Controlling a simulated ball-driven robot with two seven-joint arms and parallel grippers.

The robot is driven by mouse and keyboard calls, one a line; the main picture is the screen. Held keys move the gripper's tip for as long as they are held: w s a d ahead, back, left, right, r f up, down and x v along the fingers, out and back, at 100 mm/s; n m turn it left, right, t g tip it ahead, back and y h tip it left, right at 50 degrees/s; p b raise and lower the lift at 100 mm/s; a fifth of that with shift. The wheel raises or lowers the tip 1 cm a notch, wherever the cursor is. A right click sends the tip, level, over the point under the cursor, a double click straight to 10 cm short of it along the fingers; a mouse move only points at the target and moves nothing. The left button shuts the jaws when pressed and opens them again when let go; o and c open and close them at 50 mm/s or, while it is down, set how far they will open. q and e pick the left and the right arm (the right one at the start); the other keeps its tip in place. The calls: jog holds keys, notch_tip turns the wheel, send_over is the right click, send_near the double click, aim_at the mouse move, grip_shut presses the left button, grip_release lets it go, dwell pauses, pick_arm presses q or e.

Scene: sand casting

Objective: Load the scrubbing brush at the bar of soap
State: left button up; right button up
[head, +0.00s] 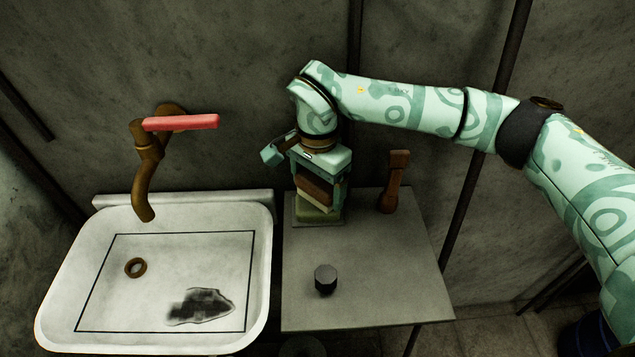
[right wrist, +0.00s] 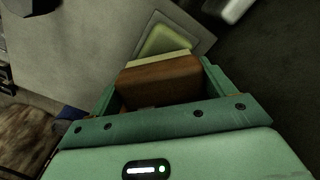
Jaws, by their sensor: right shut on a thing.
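My right gripper (head: 320,190) is shut on the scrubbing brush (head: 314,188), which has a brown wooden back and pale bristles facing down. In the right wrist view the brush (right wrist: 160,80) sits between the two green fingers. The bar of soap (head: 318,214), pale yellow-green, lies on a grey dish at the back left of the side table. The brush is right over the soap, and I cannot tell whether the bristles touch it. The soap (right wrist: 167,41) also shows just beyond the bristles in the right wrist view. My left gripper is not in view.
A white sink (head: 100,270) stands at the left, with a dark smudge (head: 203,306) inside a black outline and a drain. A brown tap (head: 148,165) with a red handle hangs over it. On the side table (head: 370,290) are a dark knob-like piece (head: 325,279) and a brown wooden tool (head: 394,182).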

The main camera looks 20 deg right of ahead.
aim_at(317, 179)
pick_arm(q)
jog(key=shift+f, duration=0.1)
pick_arm(e)
jog(key=shift+f, duration=0.45)
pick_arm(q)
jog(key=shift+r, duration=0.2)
pick_arm(e)
jog(key=shift+f, duration=0.1)
dwell(1.4)
notch_tip(317, 179, up, 7)
jog(key=p, duration=0.5)
jog(key=shift+p, duration=0.35)
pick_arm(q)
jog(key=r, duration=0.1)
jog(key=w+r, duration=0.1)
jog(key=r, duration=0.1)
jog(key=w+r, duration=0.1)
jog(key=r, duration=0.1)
